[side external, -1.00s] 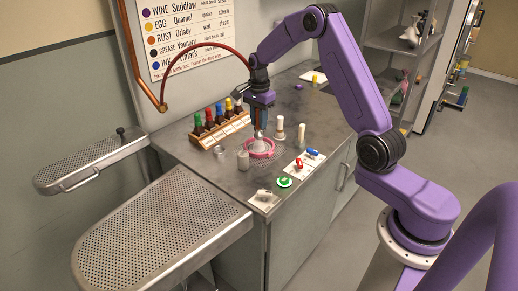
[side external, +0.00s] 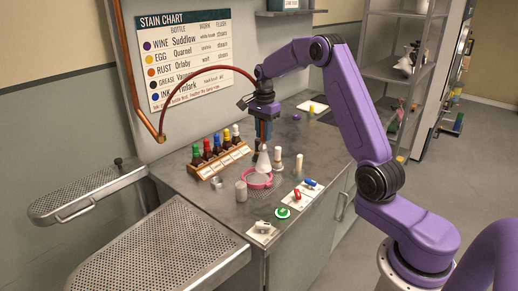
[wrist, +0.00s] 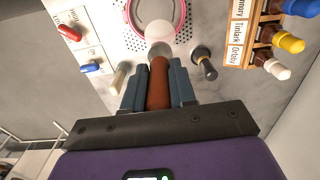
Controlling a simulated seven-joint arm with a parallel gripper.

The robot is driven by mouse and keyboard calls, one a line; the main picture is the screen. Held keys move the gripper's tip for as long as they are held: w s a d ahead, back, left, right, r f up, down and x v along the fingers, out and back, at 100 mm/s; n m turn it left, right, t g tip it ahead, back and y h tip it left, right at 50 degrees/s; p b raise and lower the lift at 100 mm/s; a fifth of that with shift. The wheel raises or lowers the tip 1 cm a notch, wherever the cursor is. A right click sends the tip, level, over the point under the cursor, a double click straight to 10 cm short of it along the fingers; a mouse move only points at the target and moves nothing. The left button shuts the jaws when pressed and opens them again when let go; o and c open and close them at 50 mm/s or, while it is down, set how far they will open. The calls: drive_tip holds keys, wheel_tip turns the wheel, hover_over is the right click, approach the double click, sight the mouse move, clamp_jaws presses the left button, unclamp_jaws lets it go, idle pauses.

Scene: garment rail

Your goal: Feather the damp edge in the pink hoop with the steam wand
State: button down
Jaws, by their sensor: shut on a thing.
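The pink hoop (side external: 258,187) lies on the grey bench top, around a pale, perforated patch; its rim also shows at the top of the wrist view (wrist: 129,20). My gripper (side external: 264,138) is above the hoop, pointing down. In the wrist view its two fingers (wrist: 158,88) are shut on the steam wand's brown grip (wrist: 158,80). A pale cone (side external: 263,160) extends below the wand towards the hoop, with a visible gap above the fabric. I cannot tell whether the cone is nozzle or steam. Any damp edge is hidden or too small to see.
A wooden rack of coloured-cap bottles (side external: 220,160) stands left of the hoop. A red hose (side external: 205,70) arches from the wall. Red and blue clips lie at the front right.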

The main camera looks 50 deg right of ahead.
sight(264, 145)
drive_tip(key=shift+d+f, duration=0.15)
drive_tip(key=shift+f, duration=2.6)
drive_tip(key=shift+w, duration=0.1)
drive_tip(key=shift+w+a, duration=0.2)
drive_tip(key=shift+w, duration=0.35)
drive_tip(key=shift+w+a, duration=0.2)
drive_tip(key=shift+w, duration=0.35)
drive_tip(key=shift+a, duration=0.1)
drive_tip(key=shift+w+a, duration=0.75)
drive_tip(key=shift+a, duration=0.15)
drive_tip(key=shift+a, duration=0.1)
drive_tip(key=shift+a, duration=1.15)
